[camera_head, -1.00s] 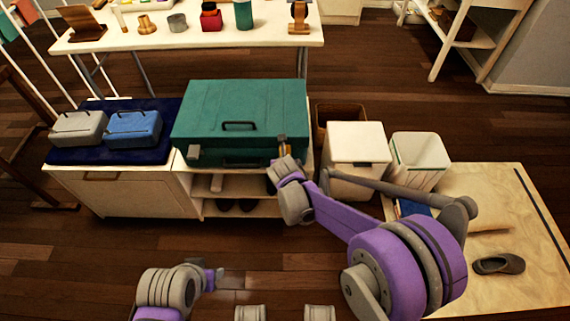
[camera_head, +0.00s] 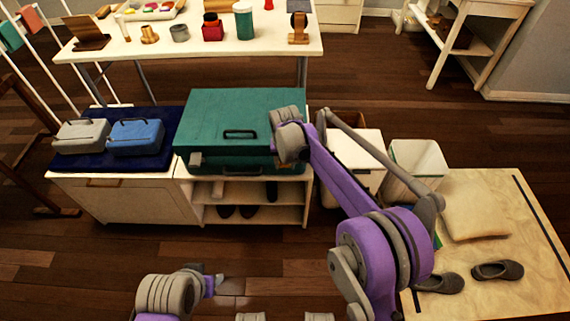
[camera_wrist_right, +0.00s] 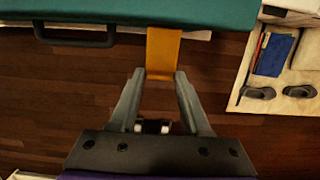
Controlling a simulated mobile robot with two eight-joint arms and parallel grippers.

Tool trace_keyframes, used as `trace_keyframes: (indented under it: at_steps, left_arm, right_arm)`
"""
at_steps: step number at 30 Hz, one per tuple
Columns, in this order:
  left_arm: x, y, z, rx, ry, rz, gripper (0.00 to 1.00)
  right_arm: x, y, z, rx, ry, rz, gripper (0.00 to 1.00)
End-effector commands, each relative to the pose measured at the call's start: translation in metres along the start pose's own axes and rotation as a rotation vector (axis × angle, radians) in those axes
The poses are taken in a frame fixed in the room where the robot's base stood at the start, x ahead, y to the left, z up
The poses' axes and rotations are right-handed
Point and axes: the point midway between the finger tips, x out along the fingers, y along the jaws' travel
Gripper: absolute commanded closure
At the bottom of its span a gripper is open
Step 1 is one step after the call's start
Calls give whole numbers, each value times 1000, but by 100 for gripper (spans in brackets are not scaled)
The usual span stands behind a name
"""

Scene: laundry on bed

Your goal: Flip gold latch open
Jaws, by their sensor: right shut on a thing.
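The gold latch (camera_wrist_right: 163,52) shows in the right wrist view, sticking out from the case's edge toward my right gripper (camera_wrist_right: 161,77). The fingertips are on either side of the latch's near end, shut on it. In the head view my right gripper (camera_head: 276,148) covers the case's right front corner and hides the latch. A grey latch (camera_head: 196,160) is at the case's left front. My left gripper (camera_head: 216,283) is low in front, away from the case; its fingers are unclear.
Grey (camera_head: 82,136) and blue (camera_head: 135,137) small cases sit on a navy mat left of the teal case. White bins (camera_head: 417,167) stand to the right, beside a low wooden platform (camera_head: 500,270) with shoes. Open floor lies in front of the bench.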

Motion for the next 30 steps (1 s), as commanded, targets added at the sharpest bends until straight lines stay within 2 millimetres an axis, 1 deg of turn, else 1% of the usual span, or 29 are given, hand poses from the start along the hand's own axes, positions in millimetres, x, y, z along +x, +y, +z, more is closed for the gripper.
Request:
trace_keyframes:
  at_steps: [12,13,16,26,29,30]
  left_arm:
    - [0,0,0,0,0,0,50]
    - [0,0,0,0,0,0,50]
    - [0,0,0,0,0,0,50]
    - [-1,0,0,0,0,0,50]
    - [-4,0,-1,0,1,0,50]
    - [-6,0,-1,0,2,0,50]
  right_arm:
    - [0,0,1,1,2,1,100]
    - [0,0,2,1,2,1,48]
    - [0,0,1,1,2,1,30]
    - [-2,0,1,1,4,0,30]
    - [-12,0,1,0,4,0,30]
    - [-18,0,1,0,3,0,30]
